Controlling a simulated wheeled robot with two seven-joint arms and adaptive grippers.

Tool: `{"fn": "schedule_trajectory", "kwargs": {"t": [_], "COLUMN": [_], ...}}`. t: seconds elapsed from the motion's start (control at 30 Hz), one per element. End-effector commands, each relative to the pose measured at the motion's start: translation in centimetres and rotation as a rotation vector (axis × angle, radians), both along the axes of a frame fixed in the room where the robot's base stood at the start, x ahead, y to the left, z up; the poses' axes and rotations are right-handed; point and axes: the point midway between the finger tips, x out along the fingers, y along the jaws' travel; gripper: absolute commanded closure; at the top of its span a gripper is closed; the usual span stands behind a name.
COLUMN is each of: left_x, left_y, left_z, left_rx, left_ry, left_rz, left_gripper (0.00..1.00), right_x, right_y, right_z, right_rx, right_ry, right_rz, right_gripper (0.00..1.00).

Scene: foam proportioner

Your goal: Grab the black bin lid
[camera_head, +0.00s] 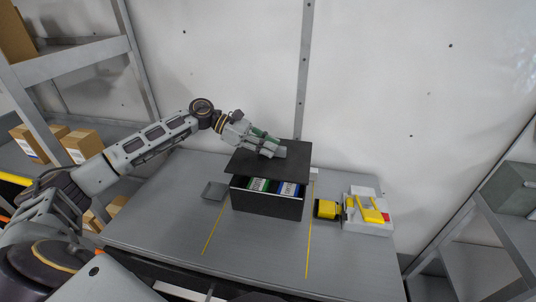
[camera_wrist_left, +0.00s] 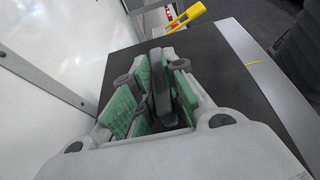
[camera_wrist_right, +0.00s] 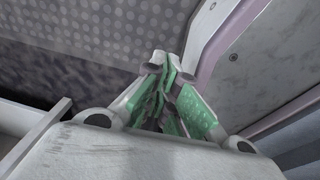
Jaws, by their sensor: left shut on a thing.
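The black bin lid (camera_head: 250,161) is a flat dark plate above the back of the black bin (camera_head: 267,205), whose front part is open. The lid looks shifted back and slightly tilted; whether its rear edge touches the bin is hidden. My left gripper (camera_head: 272,150) is over the lid, shut on its raised dark handle (camera_wrist_left: 162,88), which shows between the green finger pads in the left wrist view. Green and blue labelled packs (camera_head: 272,186) show inside the bin. My right gripper (camera_wrist_right: 168,85) appears only in its wrist view, with its fingers together and nothing seen between them.
The bin stands on a grey table (camera_head: 165,220) between yellow lines. A small grey tray (camera_head: 215,191) lies left of it. A yellow-black item (camera_head: 327,209) and a white device with yellow parts (camera_head: 367,215) stand on the right. Shelves flank both sides.

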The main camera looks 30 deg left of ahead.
Motion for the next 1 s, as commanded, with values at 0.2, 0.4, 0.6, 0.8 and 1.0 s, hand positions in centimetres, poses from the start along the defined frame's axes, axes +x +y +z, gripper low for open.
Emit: {"fn": "schedule_trajectory", "kwargs": {"t": [0.2,0.4,0.6,0.8,1.0], "left_x": [-0.4,-1.1,-2.1,-3.5,-4.9], "left_y": [0.0,-0.1,-0.4,-0.7,-1.1], "left_z": [1.0,1.0,0.9,0.9,0.8], "left_rx": [0.002,0.001,0.001,0.002,0.002], "left_ry": [0.000,-0.002,-0.001,-0.001,0.001], "left_rz": [0.001,0.002,0.001,0.003,0.002], "left_gripper": [1.00,1.00,1.00,1.00,1.00], "right_x": [0.9,0.6,0.2,0.2,0.5], "right_y": [-0.2,-0.5,-0.8,-1.3,-1.9], "right_z": [-0.2,-0.4,-0.7,-1.0,-1.3], "right_rx": [-0.001,-0.005,-0.009,-0.014,-0.021], "right_ry": [-0.012,-0.008,-0.003,-0.002,-0.003], "right_rz": [0.000,0.001,0.001,0.001,0.003], "right_gripper": [1.00,1.00,1.00,1.00,1.00]}}
